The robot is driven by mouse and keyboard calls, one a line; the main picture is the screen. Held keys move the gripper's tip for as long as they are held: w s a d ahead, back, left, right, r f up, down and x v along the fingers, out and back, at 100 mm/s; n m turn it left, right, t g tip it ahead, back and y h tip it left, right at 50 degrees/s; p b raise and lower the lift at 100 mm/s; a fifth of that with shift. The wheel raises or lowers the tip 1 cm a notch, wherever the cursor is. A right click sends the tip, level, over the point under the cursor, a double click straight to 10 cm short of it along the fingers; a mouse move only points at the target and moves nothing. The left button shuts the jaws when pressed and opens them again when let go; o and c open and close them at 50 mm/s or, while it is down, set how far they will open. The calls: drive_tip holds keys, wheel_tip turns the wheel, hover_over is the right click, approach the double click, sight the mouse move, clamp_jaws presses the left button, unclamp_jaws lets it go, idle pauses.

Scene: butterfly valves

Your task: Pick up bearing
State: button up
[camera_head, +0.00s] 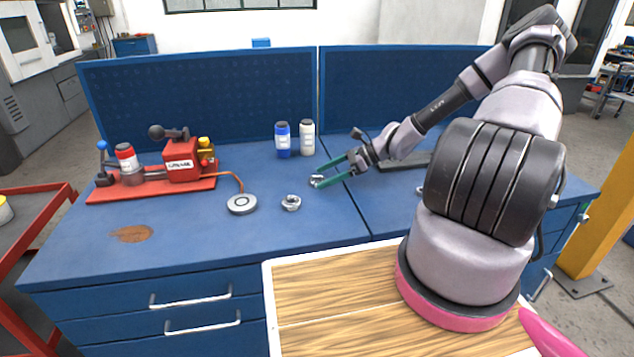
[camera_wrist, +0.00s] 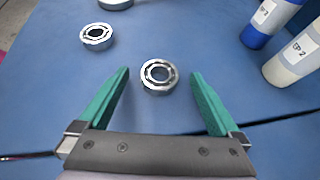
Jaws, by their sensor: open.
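A small silver ring-shaped bearing (camera_wrist: 159,76) lies flat on the blue workbench, centred just ahead of and between my green fingertips in the wrist view. In the head view this bearing (camera_head: 316,181) sits at the tips of my gripper. A second bearing (camera_head: 291,203) lies to its left and nearer the front; in the wrist view it (camera_wrist: 97,36) is at the upper left. My gripper (camera_head: 320,183) is open, with nothing held; its fingers also show in the wrist view (camera_wrist: 157,82). I cannot tell the exact height of the fingertips above the bench.
The blue workbench (camera_head: 190,245) has clear room at front left. A blue-labelled bottle (camera_head: 283,141) and a white bottle (camera_head: 307,138) stand behind the gripper. A round silver disc (camera_head: 242,204) joins by an orange hose to a red device (camera_head: 182,160) on a red plate. Back panels rise behind.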

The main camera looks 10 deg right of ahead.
drive_tip(key=shift+w+a+f, duration=0.1)
drive_tip(key=shift+a+f, duration=0.2)
drive_tip(key=shift+a, duration=0.2)
clamp_jaws()
drive_tip(key=shift+r, duration=0.15)
